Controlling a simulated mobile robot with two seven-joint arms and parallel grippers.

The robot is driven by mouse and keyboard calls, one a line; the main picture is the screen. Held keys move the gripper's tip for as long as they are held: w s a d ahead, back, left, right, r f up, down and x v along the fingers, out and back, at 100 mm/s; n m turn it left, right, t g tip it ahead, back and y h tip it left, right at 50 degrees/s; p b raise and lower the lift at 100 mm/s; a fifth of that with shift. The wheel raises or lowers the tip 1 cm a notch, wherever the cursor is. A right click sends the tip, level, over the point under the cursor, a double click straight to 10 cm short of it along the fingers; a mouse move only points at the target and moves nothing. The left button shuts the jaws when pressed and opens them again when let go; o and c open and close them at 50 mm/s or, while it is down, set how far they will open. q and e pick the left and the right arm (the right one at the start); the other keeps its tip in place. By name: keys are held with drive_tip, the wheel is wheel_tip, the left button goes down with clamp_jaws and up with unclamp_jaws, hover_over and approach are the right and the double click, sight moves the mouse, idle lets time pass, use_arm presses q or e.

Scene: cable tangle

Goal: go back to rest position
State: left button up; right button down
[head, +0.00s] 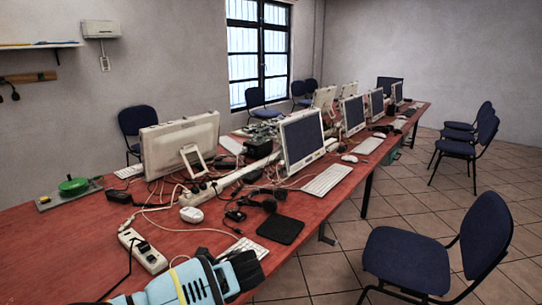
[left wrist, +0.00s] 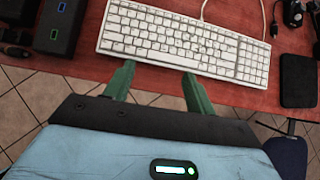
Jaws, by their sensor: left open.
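My left gripper (left wrist: 159,72) shows in the left wrist view with its two green fingers apart and nothing between them. Its fingertips are beside the near edge of a white keyboard (left wrist: 185,40), with tiled floor showing below the table edge. In the head view, my blue left arm comes in at the bottom left, and its dark end is near the same keyboard (head: 243,248); the fingers cannot be made out there. Whether the fingers touch the keyboard or table is not clear. My right gripper is not in view.
The long red table (head: 60,250) holds monitors, cables, a white power strip (head: 142,251), a black pad (head: 280,229) and a white mouse (head: 191,214). A blue chair (head: 410,258) stands at the right. In the left wrist view, a dark box (left wrist: 60,27) sits left of the keyboard.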

use_arm(q)
drive_tip(key=s+d+f+n+g+h, duration=0.1)
drive_tip(key=s+d+f+n+h, duration=0.55)
drive_tip(key=s+d+f, duration=0.75)
drive_tip(key=s+a+f+n+h+p, duration=0.15)
drive_tip(key=s+f+n+h, duration=0.35)
drive_tip(key=s, duration=0.6)
drive_tip(key=s+a+r+n+t+y+p, duration=0.1)
drive_tip(key=s+a+n+t+y, duration=0.2)
drive_tip(key=s+a+n, duration=0.9)
drive_tip(key=s+a+t, duration=0.1)
drive_tip(key=s+a, duration=0.4)
drive_tip(key=a, duration=0.1)
drive_tip(key=shift+s+r+t, duration=0.15)
drive_tip(key=shift+s+t, duration=0.15)
drive_tip(key=shift+s, duration=0.1)
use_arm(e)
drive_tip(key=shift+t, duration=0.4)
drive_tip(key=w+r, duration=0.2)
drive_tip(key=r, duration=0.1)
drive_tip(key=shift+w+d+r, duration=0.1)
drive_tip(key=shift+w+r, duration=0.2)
use_arm(q)
drive_tip(key=shift+a, duration=0.1)
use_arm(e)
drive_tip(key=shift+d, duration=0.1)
